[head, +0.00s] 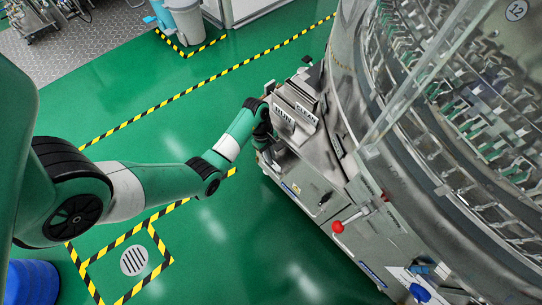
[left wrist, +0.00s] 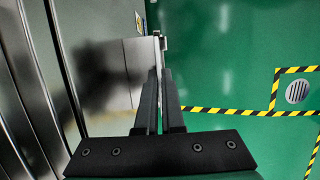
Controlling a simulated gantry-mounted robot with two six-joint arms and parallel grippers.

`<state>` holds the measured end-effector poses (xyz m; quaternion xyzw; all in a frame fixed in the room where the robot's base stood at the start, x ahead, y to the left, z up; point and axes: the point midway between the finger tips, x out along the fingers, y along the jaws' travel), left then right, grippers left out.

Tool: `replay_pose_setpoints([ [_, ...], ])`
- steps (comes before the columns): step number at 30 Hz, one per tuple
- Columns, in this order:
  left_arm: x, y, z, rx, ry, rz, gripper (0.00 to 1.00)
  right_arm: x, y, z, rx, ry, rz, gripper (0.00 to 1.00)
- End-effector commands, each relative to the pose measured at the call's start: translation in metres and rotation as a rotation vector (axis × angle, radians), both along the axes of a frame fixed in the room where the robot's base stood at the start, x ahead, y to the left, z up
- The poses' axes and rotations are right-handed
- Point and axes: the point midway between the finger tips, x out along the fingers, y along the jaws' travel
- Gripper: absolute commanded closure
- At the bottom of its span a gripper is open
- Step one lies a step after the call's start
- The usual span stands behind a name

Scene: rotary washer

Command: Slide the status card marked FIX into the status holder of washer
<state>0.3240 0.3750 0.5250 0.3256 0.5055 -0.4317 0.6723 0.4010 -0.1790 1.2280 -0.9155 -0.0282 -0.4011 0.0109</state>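The washer (head: 345,205) is the large round steel machine on the right of the head view. Cards marked RUN (head: 284,118) and CLEAN (head: 305,113) stand side by side on its near left corner. I cannot make out a card marked FIX, and no empty holder is clear. My left gripper (head: 270,143) is beside the washer's side, just left of and below those cards, and is partly hidden. In the left wrist view its fingers (left wrist: 159,75) point away, close together with a narrow gap; a thin pale edge (left wrist: 157,45) shows at their tips. My right gripper is not seen.
Steel panels (left wrist: 105,75) lie close on the left of the wrist view. A red-knobbed lever (head: 338,227) sticks out of the washer's front. The green floor (head: 250,230) left of it is clear, with striped tape and a round drain (head: 134,260).

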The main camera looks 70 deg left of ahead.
Motion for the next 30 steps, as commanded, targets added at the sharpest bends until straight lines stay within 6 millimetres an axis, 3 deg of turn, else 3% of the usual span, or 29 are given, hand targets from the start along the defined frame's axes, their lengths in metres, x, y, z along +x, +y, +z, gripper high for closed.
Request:
replay_pose_setpoints([
  [7,0.0000,0.0001,0.0000,0.000,0.000,0.000,1.00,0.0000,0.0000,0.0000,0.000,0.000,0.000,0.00],
  [12,0.0001,0.0000,0.0000,0.000,0.000,0.000,0.68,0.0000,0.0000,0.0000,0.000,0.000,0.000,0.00],
  [14,0.0001,0.0000,0.0000,0.000,0.000,-0.001,0.60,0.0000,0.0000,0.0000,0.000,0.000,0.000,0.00],
  [30,0.0001,0.0000,0.0000,0.000,0.000,-0.001,0.60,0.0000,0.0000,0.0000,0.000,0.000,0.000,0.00],
])
